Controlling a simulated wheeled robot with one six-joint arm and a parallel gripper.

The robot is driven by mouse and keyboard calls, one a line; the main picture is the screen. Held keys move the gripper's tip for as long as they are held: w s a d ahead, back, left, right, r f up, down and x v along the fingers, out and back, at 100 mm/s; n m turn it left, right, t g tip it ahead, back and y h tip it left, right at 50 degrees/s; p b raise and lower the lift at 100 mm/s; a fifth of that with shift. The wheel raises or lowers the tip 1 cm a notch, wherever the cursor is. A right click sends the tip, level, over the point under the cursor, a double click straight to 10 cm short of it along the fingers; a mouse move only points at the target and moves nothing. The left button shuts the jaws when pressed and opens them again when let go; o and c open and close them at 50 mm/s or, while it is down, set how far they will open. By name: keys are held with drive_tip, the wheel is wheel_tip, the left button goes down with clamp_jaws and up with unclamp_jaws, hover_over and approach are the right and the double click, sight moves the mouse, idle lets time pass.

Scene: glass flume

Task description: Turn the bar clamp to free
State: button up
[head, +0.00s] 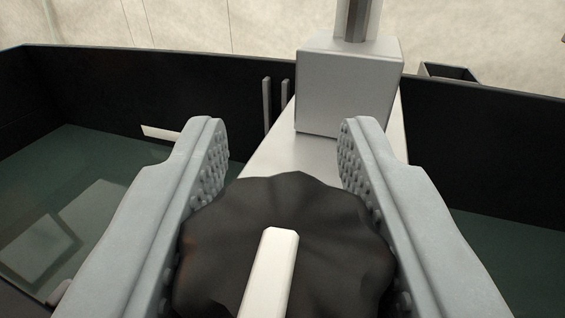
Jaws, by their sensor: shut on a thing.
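The bar clamp shows as a black scalloped knob (330,235) with a white pointer bar (269,270) across its top. The pointer runs from the knob's middle down toward the bottom edge, leaning slightly left. My gripper (285,150) has one grey finger on each side of the knob, and its jaws are shut on it. The fingertips reach past the knob's far edge. Behind the knob, a light grey bar (270,155) leads back to a grey block (348,90) with an upright metal rod (357,18). The knob's near edge is cut off by the frame, and I see no markings for free.
The dark flume wall (130,85) runs across the back, with dark green water or floor (100,165) below it at left and right. Two thin upright strips (267,105) stand left of the block. A small dark open box (450,72) sits behind the wall at right.

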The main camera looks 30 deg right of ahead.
drive_tip(key=shift+h, duration=0.3)
drive_tip(key=shift+m+g+h, duration=0.6)
drive_tip(key=shift+m+g, duration=0.1)
drive_tip(key=shift+s+d, duration=0.1)
drive_tip(key=o, duration=1)
drive_tip(key=v, duration=1.2)
